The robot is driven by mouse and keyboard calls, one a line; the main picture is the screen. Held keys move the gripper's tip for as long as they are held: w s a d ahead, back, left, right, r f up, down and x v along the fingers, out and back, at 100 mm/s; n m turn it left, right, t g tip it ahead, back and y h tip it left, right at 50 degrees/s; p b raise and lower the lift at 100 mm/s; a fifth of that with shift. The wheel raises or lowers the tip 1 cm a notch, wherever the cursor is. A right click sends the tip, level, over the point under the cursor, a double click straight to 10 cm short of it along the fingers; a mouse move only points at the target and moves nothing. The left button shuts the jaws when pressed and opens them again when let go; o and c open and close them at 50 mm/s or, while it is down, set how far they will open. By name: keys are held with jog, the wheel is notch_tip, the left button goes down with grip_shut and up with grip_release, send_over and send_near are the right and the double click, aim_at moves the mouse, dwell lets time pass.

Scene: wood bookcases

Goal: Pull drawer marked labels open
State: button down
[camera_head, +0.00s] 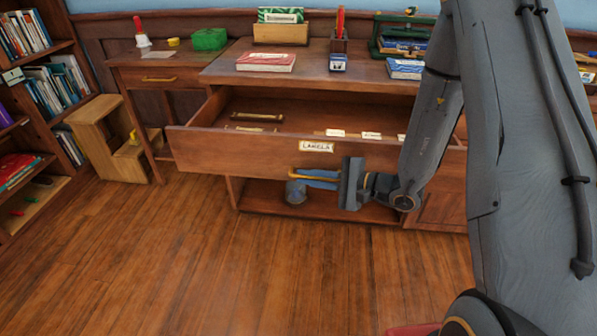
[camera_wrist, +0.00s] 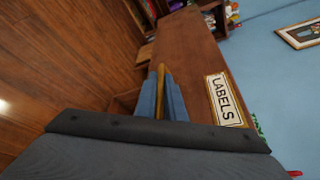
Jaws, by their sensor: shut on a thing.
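The wide wooden drawer (camera_head: 230,150) marked with a white label plate (camera_head: 316,147) stands pulled out from the desk, its inside showing from above. In the wrist view the plate (camera_wrist: 224,99) reads LABELS on the wooden front (camera_wrist: 190,45). My gripper (camera_head: 298,178) is at the drawer front, just below the plate. In the wrist view its blue fingers (camera_wrist: 164,95) are shut on the brass handle (camera_wrist: 160,90). Part of the handle is hidden by the fingers. My arm covers the right part of the drawer.
The drawer holds a few small items (camera_head: 257,117) and white cards (camera_head: 371,136). The desk top (camera_head: 340,75) carries a red book (camera_head: 265,62) and boxes. Below is an open shelf (camera_head: 260,205) with a grey pot (camera_head: 296,191). A wooden step stool (camera_head: 110,140) stands left. The floor in front is clear.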

jog(key=shift+s, duration=0.15)
jog(key=c, duration=2.1)
grip_release()
jog(key=shift+v, duration=3.95)
